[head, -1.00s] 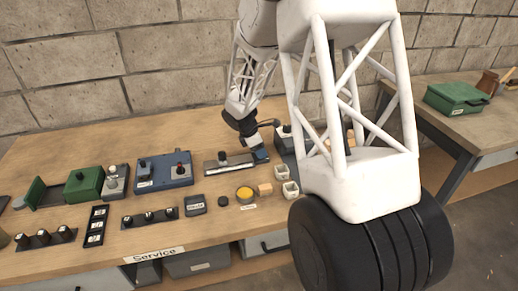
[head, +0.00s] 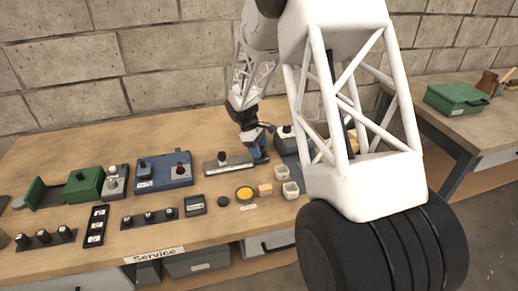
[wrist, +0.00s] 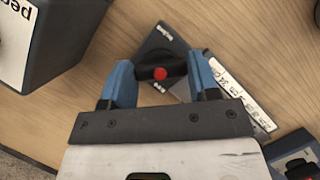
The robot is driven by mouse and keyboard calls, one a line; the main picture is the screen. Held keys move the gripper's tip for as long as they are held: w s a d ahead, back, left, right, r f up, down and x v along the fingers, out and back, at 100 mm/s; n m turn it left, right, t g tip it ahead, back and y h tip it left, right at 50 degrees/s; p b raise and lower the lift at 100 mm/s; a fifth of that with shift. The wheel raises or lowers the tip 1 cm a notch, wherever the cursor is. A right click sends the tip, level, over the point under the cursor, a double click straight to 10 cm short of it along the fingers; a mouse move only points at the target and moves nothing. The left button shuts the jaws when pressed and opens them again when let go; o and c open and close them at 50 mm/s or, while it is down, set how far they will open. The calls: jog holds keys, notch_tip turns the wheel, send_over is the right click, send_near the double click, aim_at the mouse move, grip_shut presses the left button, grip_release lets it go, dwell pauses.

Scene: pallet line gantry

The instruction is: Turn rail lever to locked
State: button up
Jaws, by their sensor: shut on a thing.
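The rail lever is a short black handle with a red centre dot (wrist: 162,73), set on a dark grey end block (wrist: 161,42) with small white lettering. In the wrist view my gripper (wrist: 162,76) has its two blue fingers on either side of the handle, shut on it. The pale rail with a printed scale (wrist: 238,96) runs down to the right from the block, partly hidden by a finger. In the head view the rail (head: 226,165) lies on the bench, and my gripper (head: 260,152) is down at its right end, covering the lever there.
A grey box (wrist: 50,50) stands close left of my gripper in the wrist view. On the bench, a blue box (head: 164,172) is left of the rail. A yellow button (head: 244,193), a wooden block (head: 265,189) and small white cups (head: 290,190) sit in front.

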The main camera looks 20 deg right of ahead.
jog(key=m+y, duration=0.1)
jog(key=m, duration=0.1)
jog(key=m+g, duration=0.1)
jog(key=m, duration=0.2)
jog(key=shift+d+m+y, duration=0.1)
jog(key=shift+m+y, duration=0.2)
jog(key=shift+y, duration=0.1)
jog(key=shift+m+g+y, duration=0.4)
jog(key=shift+m+y, duration=0.4)
jog(key=shift+m, duration=1.4)
jog(key=o, duration=0.9)
jog(key=shift+w+r, duration=0.15)
jog(key=shift+v, duration=3.7)
jog(key=shift+d, duration=0.1)
